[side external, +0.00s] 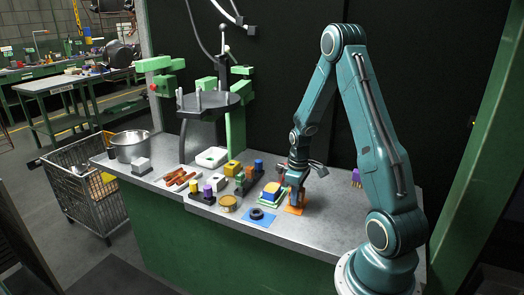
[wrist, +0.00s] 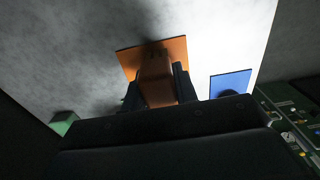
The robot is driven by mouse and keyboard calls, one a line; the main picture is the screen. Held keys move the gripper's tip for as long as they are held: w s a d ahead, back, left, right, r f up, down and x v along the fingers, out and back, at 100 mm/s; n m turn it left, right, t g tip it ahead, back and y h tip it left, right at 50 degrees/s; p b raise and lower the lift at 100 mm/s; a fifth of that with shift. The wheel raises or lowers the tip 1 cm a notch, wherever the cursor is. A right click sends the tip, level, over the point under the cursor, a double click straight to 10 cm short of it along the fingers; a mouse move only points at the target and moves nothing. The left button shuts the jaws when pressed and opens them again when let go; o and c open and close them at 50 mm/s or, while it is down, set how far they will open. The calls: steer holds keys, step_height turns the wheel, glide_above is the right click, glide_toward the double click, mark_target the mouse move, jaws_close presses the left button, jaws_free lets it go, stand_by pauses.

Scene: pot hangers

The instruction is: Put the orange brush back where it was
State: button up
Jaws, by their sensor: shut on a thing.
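My gripper (side external: 295,193) points down over an orange square mat (wrist: 178,51) on the bench. In the wrist view its two dark fingers are shut on the orange brush (wrist: 157,82), a brownish-orange block, one finger on each side. The brush is over the mat, and the mat shows beyond and beside it. The mat also shows under the gripper in the side view (side external: 295,210). The brush's lower end is in shadow, so I cannot tell whether it touches the mat. In the side view the gripper mostly hides the brush.
A purple object (side external: 356,178) is at the right. The front bench edge is clear.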

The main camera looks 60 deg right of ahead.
steer(key=shift+f, duration=0.3)
steer(key=shift+f, duration=0.1)
steer(key=o, duration=0.9)
steer(key=shift+o, duration=0.2)
step_height(320, 180, up, 12)
steer(key=shift+r, duration=0.15)
stand_by(0.7)
